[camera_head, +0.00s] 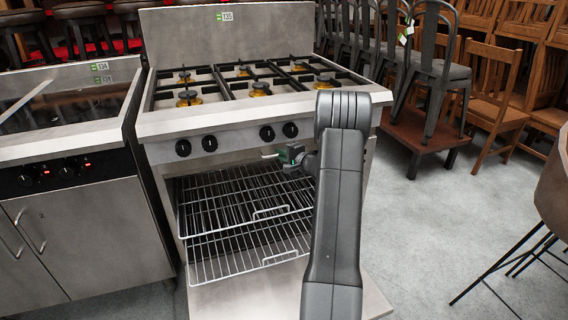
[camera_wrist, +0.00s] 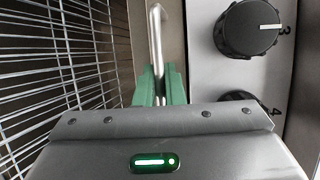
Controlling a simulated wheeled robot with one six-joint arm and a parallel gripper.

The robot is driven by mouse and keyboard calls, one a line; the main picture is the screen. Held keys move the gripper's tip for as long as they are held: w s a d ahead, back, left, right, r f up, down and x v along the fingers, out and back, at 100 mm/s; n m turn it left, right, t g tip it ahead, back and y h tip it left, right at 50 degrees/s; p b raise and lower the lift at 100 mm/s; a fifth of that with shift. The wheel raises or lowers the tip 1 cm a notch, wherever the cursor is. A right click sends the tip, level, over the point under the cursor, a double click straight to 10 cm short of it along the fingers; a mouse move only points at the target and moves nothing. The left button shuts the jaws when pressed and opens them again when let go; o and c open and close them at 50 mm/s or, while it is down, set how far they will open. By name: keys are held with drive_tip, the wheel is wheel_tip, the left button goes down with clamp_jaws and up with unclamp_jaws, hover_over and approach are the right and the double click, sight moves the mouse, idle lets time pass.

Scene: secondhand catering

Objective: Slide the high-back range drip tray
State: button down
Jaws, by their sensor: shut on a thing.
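The high-back range (camera_head: 228,118) stands in the middle of the head view, with a tall steel back panel and several burners. My gripper (camera_head: 284,155) is just under its knob panel, right of centre. In the wrist view, my gripper's green fingers (camera_wrist: 160,78) are shut on a thin metal bar handle (camera_wrist: 155,28). The handle's left end (camera_head: 268,156) shows beside the fingers in the head view. The handle lies along the strip between the knobs and the oven opening. The drip tray's body cannot be made out; my arm hides part of the front.
The oven's door (camera_head: 235,297) is folded down, and wire racks (camera_head: 235,215) show above it. Control knobs (camera_wrist: 250,27) sit close to my fingers. Another cooker (camera_head: 85,215) adjoins on the left. Stacked chairs (camera_head: 432,70) stand right; grey floor (camera_head: 430,220) is open there.

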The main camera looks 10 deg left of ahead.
drive_tip(key=shift+w+r, duration=0.15)
drive_tip(key=c, duration=1.5)
unclamp_jaws()
drive_tip(key=shift+w+a, duration=0.1)
drive_tip(key=shift+a, duration=0.05)
drive_tip(key=shift+c, duration=0.2)
drive_tip(key=v, duration=1.3)
drive_tip(key=shift+s+d, duration=0.25)
drive_tip(key=shift+d, duration=0.1)
drive_tip(key=x, duration=1.3)
drive_tip(key=shift+w+a+f, duration=0.15)
drive_tip(key=shift+a+f, duration=0.05)
drive_tip(key=shift+a, duration=0.1)
drive_tip(key=shift+s+d, duration=0.15)
drive_tip(key=shift+s, duration=0.05)
drive_tip(key=shift+d, duration=0.1)
